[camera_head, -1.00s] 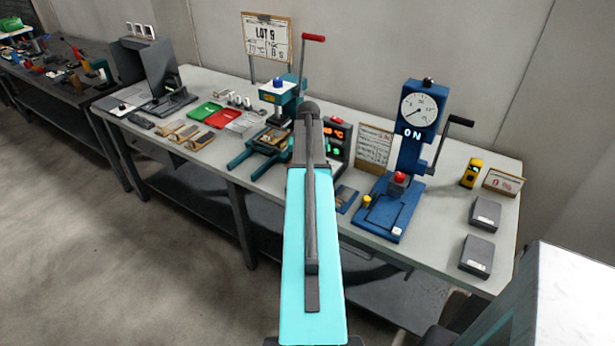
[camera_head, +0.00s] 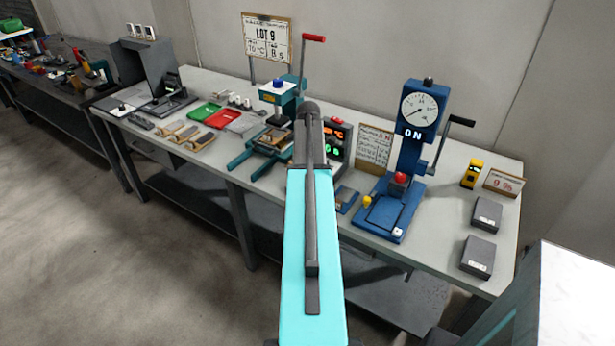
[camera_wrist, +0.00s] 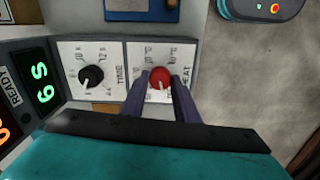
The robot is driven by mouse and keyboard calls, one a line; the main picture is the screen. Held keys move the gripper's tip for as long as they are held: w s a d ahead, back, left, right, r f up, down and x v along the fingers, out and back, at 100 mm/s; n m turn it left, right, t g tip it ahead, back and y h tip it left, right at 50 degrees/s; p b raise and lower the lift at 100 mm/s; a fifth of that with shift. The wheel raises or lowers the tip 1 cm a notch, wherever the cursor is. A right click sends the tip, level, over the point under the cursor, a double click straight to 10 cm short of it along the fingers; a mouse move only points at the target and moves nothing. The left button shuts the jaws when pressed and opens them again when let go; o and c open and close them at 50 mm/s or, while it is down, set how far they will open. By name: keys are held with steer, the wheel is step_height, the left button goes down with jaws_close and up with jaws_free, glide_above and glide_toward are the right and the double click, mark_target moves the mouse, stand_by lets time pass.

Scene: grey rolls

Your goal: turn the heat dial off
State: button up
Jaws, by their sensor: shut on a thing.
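The heat dial (camera_wrist: 158,78) is a red round knob on a white panel marked HEAT, with a scale around it, in the wrist view. My gripper (camera_wrist: 160,82) has its two dark fingers on either side of the knob and is shut on it. The fingers hide part of the scale. A light mark on the knob seems to point toward the picture's bottom, but the setting is hard to read. In the head view my arm (camera_head: 312,250) covers the dial and gripper.
A black TIME dial (camera_wrist: 91,78) sits to the left of the heat dial, beside a lit display (camera_wrist: 40,80) with green digits. In the head view, a teal press (camera_head: 280,95) stands left of my arm and a blue gauge press (camera_head: 410,160) stands to the right.

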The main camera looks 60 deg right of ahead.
steer(key=shift+n, duration=1.6)
steer(key=o, duration=1.1)
steer(key=shift+r, duration=0.1)
steer(key=shift+r+b, duration=1.55)
steer(key=shift+r, duration=5.25)
